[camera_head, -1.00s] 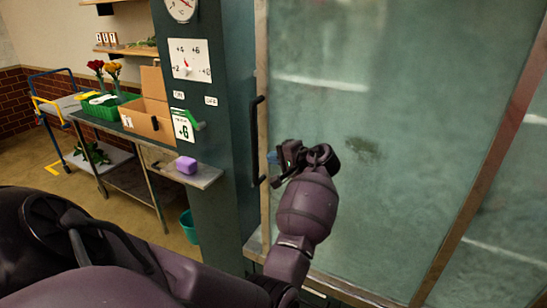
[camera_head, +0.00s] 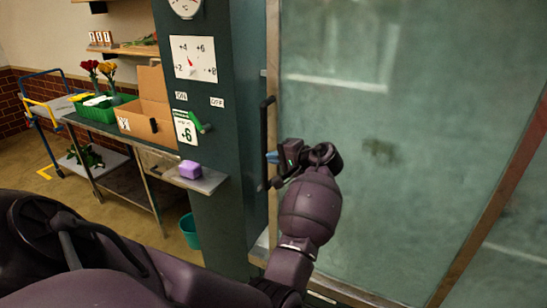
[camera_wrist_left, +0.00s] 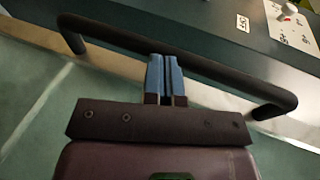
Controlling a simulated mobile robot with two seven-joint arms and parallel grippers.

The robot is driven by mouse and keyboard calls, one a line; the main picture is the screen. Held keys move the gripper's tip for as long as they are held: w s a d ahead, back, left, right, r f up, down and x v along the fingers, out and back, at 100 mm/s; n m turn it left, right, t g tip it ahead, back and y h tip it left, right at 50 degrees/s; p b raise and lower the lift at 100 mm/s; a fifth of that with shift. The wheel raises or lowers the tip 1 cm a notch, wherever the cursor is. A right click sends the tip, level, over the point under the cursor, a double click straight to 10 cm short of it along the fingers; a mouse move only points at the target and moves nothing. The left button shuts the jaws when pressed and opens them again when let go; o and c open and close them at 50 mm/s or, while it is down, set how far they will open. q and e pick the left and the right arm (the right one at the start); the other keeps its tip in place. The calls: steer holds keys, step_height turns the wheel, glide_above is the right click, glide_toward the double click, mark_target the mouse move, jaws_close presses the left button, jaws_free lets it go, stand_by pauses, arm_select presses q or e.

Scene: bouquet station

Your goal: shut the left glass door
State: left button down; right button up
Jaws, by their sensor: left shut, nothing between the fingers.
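The left glass door (camera_head: 340,190) is a large frosted pane in a metal frame, filling the right half of the head view. Its black bar handle (camera_head: 265,140) stands upright by the door's left edge, beside the dark green cabinet post. I cannot tell how wide any gap there is. My left gripper (camera_head: 272,158) is in front of the handle, with its blue fingers shut and empty. In the left wrist view, the fingertips (camera_wrist_left: 164,58) meet the middle of the handle bar (camera_wrist_left: 215,70); whether they press on it is unclear. My right gripper is not in view.
A dial card (camera_head: 194,58) and a green lever (camera_head: 202,127) are on the post. A green crate (camera_head: 98,112), a cardboard box (camera_head: 148,120) and a teal bucket (camera_head: 190,230) are further left.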

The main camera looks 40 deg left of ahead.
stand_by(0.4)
arm_select(q)
steer(key=s+a+p, duration=0.3)
steer(key=a, duration=0.8)
steer(key=shift+r, duration=0.15)
steer(key=shift+s, duration=0.1)
